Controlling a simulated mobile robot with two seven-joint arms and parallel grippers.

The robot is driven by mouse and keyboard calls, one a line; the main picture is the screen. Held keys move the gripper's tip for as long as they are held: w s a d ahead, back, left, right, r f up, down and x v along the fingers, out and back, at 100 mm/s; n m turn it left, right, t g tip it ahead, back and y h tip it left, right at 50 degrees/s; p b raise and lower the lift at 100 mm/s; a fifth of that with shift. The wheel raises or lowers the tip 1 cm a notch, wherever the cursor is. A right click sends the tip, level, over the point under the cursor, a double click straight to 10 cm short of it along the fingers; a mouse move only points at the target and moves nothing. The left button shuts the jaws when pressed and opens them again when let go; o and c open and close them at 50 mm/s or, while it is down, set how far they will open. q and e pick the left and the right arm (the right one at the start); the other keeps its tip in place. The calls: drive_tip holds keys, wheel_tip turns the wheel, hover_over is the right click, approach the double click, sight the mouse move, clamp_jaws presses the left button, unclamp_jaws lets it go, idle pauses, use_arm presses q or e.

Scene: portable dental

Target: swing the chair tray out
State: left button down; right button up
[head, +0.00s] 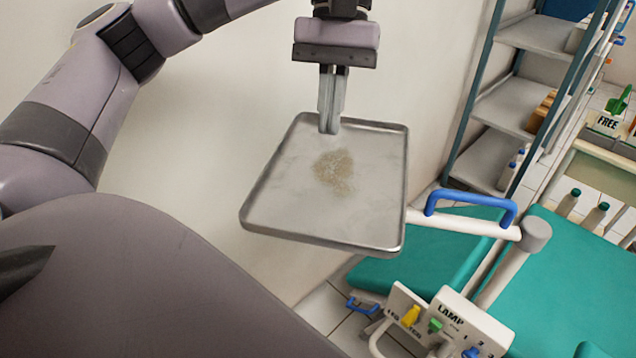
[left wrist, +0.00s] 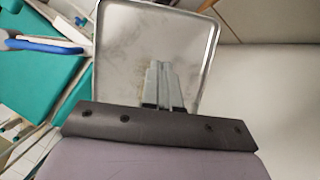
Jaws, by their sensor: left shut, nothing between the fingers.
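The chair tray (head: 290,205) is a square grey metal tray with a raised rim and a brownish speckled patch in its middle. It is on a white arm (head: 465,222) with a blue handle (head: 470,203), to the left of the teal chair (head: 575,265). My left gripper (head: 329,128) is shut and empty, with its fingertips at the tray's far edge; I cannot tell whether they touch it. In the left wrist view the shut fingers (left wrist: 162,68) show in front of the tray (left wrist: 205,60). My right gripper is not in view.
A panel marked LAMP (head: 462,318) with coloured switches stands below the tray arm. A shelf rack (head: 500,105) with bottles is at the right rear. A plain pale wall (head: 240,95) is behind and left of the tray.

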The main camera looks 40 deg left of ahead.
sight(313, 240)
use_arm(q)
drive_tip(key=b+x, duration=0.4)
drive_tip(key=x, duration=0.5)
drive_tip(key=shift+s+f+b, duration=0.1)
drive_tip(key=shift+f+b, duration=0.25)
drive_tip(key=shift+b, duration=0.05)
drive_tip(key=s, duration=0.1)
drive_tip(key=s+d, duration=0.1)
drive_tip(key=shift+s+d, duration=0.15)
drive_tip(key=shift+s, duration=0.1)
drive_tip(key=shift+s+d+p, duration=0.3)
drive_tip(key=shift+s+d, duration=0.05)
drive_tip(key=shift+s, duration=0.25)
